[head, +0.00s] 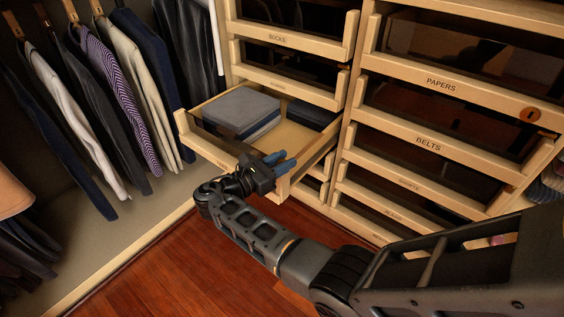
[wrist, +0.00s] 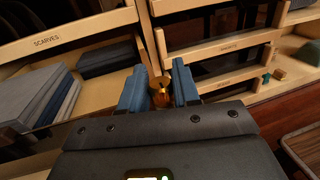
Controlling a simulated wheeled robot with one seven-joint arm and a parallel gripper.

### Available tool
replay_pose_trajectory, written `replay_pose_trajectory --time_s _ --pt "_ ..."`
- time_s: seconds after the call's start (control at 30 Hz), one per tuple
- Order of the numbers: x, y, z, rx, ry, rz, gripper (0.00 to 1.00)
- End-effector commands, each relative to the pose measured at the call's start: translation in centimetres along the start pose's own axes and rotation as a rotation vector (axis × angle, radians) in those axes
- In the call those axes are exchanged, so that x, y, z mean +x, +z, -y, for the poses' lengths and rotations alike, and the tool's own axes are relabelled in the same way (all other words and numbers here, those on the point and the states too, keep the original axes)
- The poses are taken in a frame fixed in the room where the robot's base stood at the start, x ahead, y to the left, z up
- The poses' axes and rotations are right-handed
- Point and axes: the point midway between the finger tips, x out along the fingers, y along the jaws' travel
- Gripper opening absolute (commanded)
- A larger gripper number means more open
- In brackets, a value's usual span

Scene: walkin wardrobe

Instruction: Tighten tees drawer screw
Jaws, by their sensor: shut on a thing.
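The pulled-out drawer (head: 300,137) holds a grey-blue folded stack (head: 240,108) and a dark folded cloth (head: 310,113); its front label is not readable. My gripper (head: 280,158) is at the right front corner of this drawer. In the wrist view a brass-coloured screw (wrist: 161,91) sits between my two blue fingers (wrist: 160,80), and they are shut on it. The screw's far end meets light wood by the drawer edge; how deep it sits cannot be told. The screw is hidden in the head view.
Shut drawers marked SOCKS (head: 277,38), PAPERS (head: 441,84) and BELTS (head: 428,144) stand above and to the right. Hanging clothes (head: 110,100) fill the left. Red wooden floor (head: 190,265) is clear.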

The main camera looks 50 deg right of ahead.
Motion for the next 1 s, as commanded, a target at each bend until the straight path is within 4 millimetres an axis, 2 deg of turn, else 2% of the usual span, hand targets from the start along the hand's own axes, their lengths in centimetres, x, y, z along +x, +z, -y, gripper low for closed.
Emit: replay_pose_trajectory --time_s 0.03,0.43,0.47,0.6,0.63,0.87,1.0 --pt "-0.04 0.46 -0.21 0.008 -0.004 0.005 0.01" --pt "0.0 0.45 -0.19 0.007 -0.008 0.005 0.01" --pt "0.0 0.45 -0.19 0.007 -0.008 0.005 0.34" --pt "0.01 0.31 -0.13 0.004 -0.008 0.003 0.47" --pt "0.01 0.27 -0.11 0.004 -0.008 0.003 0.5" --pt "-0.02 0.11 -0.05 0.001 -0.007 0.001 0.5" --pt "-0.93 0.14 -0.12 0.001 -0.006 0.001 0.5"
